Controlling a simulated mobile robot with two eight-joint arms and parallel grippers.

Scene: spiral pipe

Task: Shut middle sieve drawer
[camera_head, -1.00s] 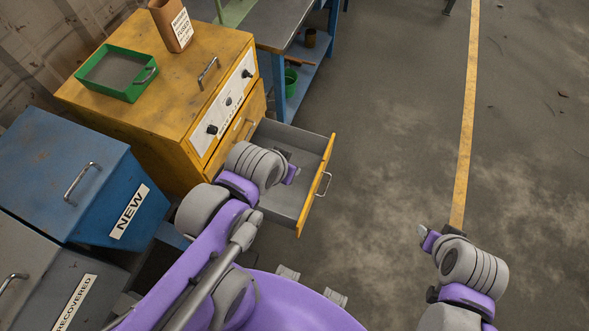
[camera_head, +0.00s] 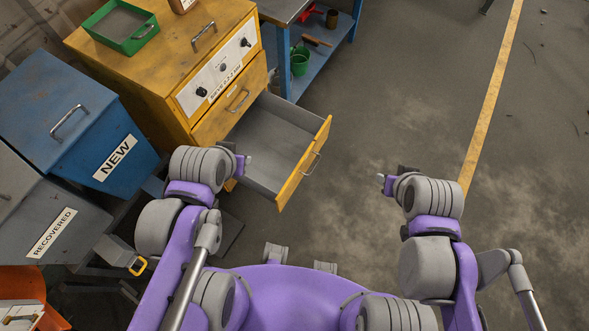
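The yellow sieve cabinet (camera_head: 150,60) stands at the upper left with a control panel on its front. One drawer (camera_head: 268,141), grey inside with a yellow front (camera_head: 305,165) and a metal handle (camera_head: 312,164), is pulled far out and looks empty. A closed drawer (camera_head: 228,103) with a handle sits just above it. My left gripper (camera_head: 243,165) is left of the open drawer's front, overlapping the drawer's near side in the picture; contact cannot be told. My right gripper (camera_head: 382,180) is right of the drawer front, apart from it over the floor. Finger gaps are too small to read.
A blue bin marked NEW (camera_head: 75,115) and a grey bin marked RECOVERED (camera_head: 50,225) stand left. A green sieve tray (camera_head: 121,26) sits on the cabinet. A blue workbench (camera_head: 325,65) with a green bucket (camera_head: 299,62) stands behind. Floor on the right is clear.

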